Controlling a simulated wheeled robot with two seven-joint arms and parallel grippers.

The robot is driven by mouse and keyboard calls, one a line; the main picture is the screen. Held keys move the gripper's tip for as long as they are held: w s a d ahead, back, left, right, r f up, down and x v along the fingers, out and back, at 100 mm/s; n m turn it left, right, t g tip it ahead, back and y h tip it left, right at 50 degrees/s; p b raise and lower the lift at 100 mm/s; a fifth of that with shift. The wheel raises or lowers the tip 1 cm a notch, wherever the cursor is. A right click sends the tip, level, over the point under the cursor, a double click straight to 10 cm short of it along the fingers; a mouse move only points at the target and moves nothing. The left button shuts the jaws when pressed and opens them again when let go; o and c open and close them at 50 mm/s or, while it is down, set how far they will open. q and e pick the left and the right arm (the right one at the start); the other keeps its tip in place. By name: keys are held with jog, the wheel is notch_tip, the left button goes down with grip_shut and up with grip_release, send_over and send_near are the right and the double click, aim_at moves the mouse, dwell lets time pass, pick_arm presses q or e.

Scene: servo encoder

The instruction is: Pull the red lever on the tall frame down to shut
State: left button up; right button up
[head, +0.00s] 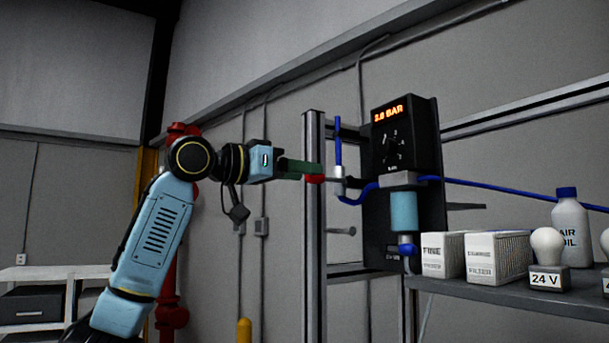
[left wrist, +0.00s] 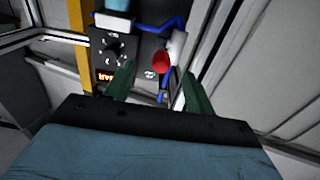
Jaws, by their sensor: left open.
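The red lever (head: 315,179) sticks out from a small metal valve (head: 339,184) on the tall frame (head: 314,245), roughly level in the head view. In the left wrist view the lever's red end (left wrist: 161,62) shows between my left gripper's fingers, beyond or at their tips. My left gripper (head: 318,171) comes in from the left at the lever's height, its green fingers overlapping or just behind the red end. In the left wrist view the gripper (left wrist: 158,80) is open, with a gap between its fingers. Whether a finger touches the lever I cannot tell. My right gripper is out of view.
A black panel (head: 376,225) with a lit display reading about 3.0 BAR stands right of the valve. Blue hoses (head: 500,187) run from it. A shelf (head: 480,292) at right holds white boxes (head: 497,256), a bottle (head: 570,232) and bulbs. A red pipe (head: 170,280) stands behind my left arm.

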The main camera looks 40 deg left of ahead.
pick_arm(q)
jog(key=b+v, duration=0.1)
jog(key=v, duration=0.6)
jog(key=shift+s, duration=0.15)
jog(key=shift+f, duration=0.1)
dwell(0.4)
